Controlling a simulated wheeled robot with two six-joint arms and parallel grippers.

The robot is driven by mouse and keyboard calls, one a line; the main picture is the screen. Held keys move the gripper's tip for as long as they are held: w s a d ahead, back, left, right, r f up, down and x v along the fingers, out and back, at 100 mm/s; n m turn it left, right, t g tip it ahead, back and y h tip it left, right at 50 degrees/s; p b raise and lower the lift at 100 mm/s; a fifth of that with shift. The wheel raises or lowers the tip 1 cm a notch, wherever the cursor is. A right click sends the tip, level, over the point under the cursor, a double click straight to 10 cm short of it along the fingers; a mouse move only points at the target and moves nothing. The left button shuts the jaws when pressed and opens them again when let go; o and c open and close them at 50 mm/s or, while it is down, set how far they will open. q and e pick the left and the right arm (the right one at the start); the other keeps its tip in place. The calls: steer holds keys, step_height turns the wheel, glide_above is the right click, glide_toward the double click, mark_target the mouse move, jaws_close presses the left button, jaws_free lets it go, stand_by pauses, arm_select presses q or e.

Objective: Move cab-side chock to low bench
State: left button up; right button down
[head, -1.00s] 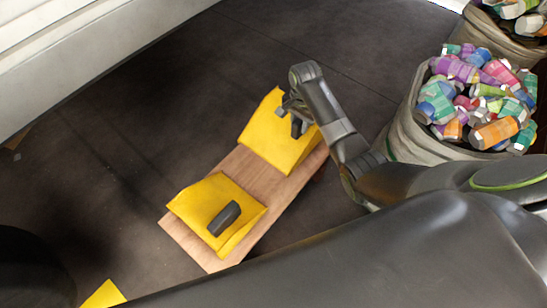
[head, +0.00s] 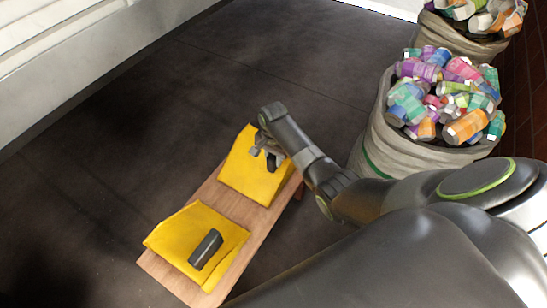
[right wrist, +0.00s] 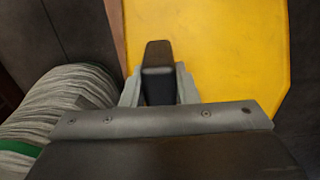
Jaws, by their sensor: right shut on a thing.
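Two yellow wedge-shaped chocks rest on the low wooden bench (head: 212,197). The near chock (head: 178,236) has a dark handle and stands free at the near end. The far chock (head: 243,178) is at the other end. My right gripper (head: 270,157) is at the far chock's handle. In the right wrist view my right gripper (right wrist: 158,88) is shut on the dark handle (right wrist: 157,58), with the chock's yellow face (right wrist: 235,50) behind it. The frames do not mark which chock is the cab-side one. My left gripper is not in view.
A sack full of colourful cans (head: 380,148) stands right of my right arm, with a second can sack (head: 465,45) behind it. A pale ribbed structure (head: 90,60) runs along the upper left. The dark floor (head: 200,100) between is clear.

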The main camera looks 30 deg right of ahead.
steer(key=c, duration=1.1)
jaws_free()
steer(key=shift+r, duration=0.3)
step_height(320, 180, up, 10)
steer(key=p, duration=0.4)
steer(key=shift+f, duration=0.15)
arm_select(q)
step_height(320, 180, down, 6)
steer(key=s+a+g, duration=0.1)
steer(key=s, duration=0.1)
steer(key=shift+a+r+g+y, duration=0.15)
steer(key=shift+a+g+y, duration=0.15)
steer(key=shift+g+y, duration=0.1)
arm_select(e)
steer(key=shift+r, duration=0.95)
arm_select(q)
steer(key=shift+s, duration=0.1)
